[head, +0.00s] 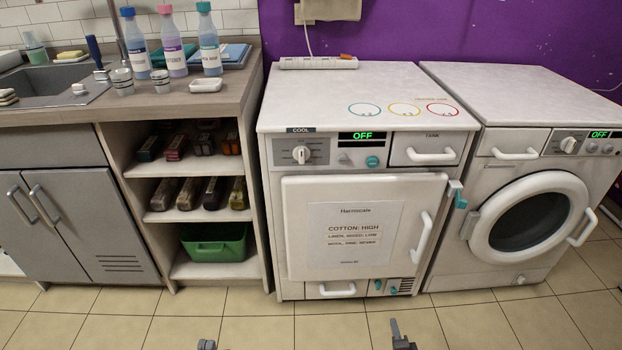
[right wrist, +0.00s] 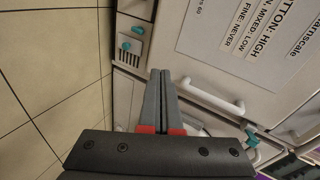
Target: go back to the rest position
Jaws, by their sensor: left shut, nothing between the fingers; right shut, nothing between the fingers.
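My left gripper (head: 206,344) just enters the bottom edge of the head view, over the tiled floor; only its tip shows. It is shut and empty. My right gripper (head: 402,335) is at the bottom edge further right, in front of the white dryer (head: 365,205). In the right wrist view its two grey fingers (right wrist: 161,100) with red bands lie together, shut on nothing. I cannot tell the exact gap, but the fingers look apart from the dryer.
The dryer's door is shut, with a paper notice (head: 356,233); its display reads OFF. A washer (head: 530,205) with a round door stands at right. At left are a counter (head: 182,98) with bottles and a sink, open shelves, and a grey cabinet (head: 70,215). Floor (head: 260,325) in front is clear.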

